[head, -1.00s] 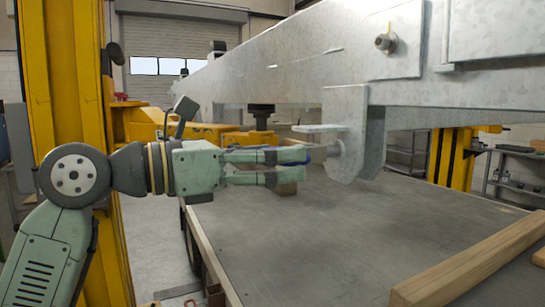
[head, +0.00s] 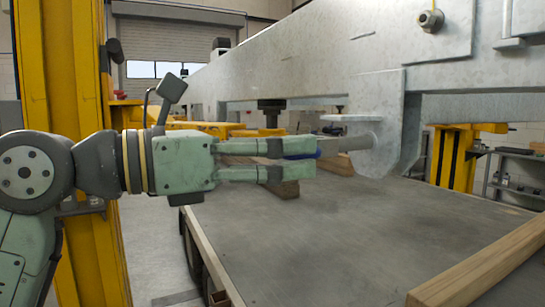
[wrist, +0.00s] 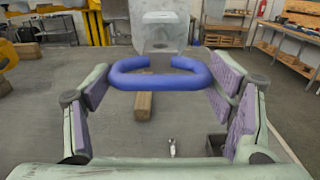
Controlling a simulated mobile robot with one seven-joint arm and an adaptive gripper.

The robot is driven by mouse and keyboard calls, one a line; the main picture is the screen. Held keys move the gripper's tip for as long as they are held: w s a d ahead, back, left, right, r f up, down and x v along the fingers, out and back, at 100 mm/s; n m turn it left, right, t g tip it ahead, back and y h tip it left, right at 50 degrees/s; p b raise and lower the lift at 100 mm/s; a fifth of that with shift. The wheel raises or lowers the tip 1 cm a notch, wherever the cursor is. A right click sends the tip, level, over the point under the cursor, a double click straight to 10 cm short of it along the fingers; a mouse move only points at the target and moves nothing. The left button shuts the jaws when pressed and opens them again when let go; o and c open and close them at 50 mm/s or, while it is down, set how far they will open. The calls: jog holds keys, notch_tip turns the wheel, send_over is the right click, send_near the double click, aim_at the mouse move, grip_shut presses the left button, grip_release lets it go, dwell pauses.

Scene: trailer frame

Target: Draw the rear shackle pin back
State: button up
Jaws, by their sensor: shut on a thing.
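The rear shackle pin (head: 350,144) is a grey rod that sticks out to the left from the galvanized hanger plate (head: 393,135) under the trailer frame. Its blue loop handle (wrist: 157,81) lies between my fingers in the wrist view. In the head view only a bit of this blue shows, at the fingertips. My gripper (head: 300,161) is shut on the handle, left of the hanger, with its fingers roughly level. The far end of the pin is hidden by the hanger.
A galvanized frame beam (head: 310,55) runs overhead, with a bolt (head: 430,20). A small flange (head: 350,118) juts out just above the pin. Below is a broad grey deck (head: 330,240) with wooden blocks. A yellow post (head: 62,100) stands behind my arm. Left of my fingertips, my arm fills the space.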

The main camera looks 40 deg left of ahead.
jog(key=v, duration=0.2)
jog(key=shift+s, duration=0.4)
jog(key=o, duration=1.4)
jog(key=v, duration=1.2)
jog(key=shift+a, duration=0.1)
